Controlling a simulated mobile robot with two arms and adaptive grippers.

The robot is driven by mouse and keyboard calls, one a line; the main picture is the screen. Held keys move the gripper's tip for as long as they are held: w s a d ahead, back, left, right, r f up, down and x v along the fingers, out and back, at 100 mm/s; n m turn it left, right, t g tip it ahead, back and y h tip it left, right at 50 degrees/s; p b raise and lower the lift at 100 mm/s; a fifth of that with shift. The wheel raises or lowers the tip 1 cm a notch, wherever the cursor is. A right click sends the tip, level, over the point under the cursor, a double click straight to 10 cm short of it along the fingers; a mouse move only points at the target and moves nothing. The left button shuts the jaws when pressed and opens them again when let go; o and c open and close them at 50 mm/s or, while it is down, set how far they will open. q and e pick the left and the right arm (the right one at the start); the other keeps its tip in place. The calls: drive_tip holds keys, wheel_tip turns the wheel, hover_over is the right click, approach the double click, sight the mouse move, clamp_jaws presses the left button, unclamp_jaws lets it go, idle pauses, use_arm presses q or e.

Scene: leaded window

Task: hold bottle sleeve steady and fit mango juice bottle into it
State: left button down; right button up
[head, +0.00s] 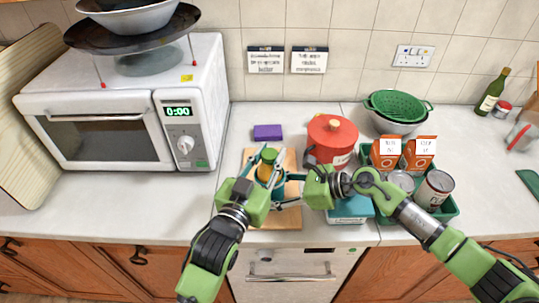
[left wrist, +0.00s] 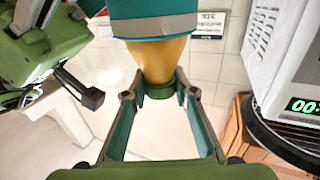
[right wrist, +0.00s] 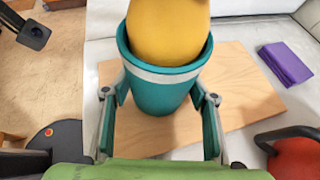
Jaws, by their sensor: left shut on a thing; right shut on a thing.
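The mango juice bottle (head: 265,173) is yellow with a green cap (left wrist: 160,91). My left gripper (left wrist: 158,97) is shut on it at the cap end. The bottle sleeve (right wrist: 163,97) is a teal cup with a pale grey band near its rim. My right gripper (right wrist: 160,98) is shut on the sleeve from its sides, over the wooden board (right wrist: 245,98). In the right wrist view the bottle's lower part is inside the sleeve's mouth. How deep it sits is hidden by the sleeve wall. In the head view the grippers cover most of the sleeve.
A green crate (head: 446,212) with cartons and cans is further right. The microwave (head: 120,105) is left, with bare counter before it.

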use_arm(q)
drive_tip(key=c, duration=1.7)
unclamp_jaws()
drive_tip(key=shift+f, duration=0.1)
use_arm(e)
drive_tip(key=shift+f, duration=0.1)
use_arm(q)
drive_tip(key=v, duration=1.2)
use_arm(e)
drive_tip(key=o, duration=0.9)
drive_tip(key=shift+d, duration=0.1)
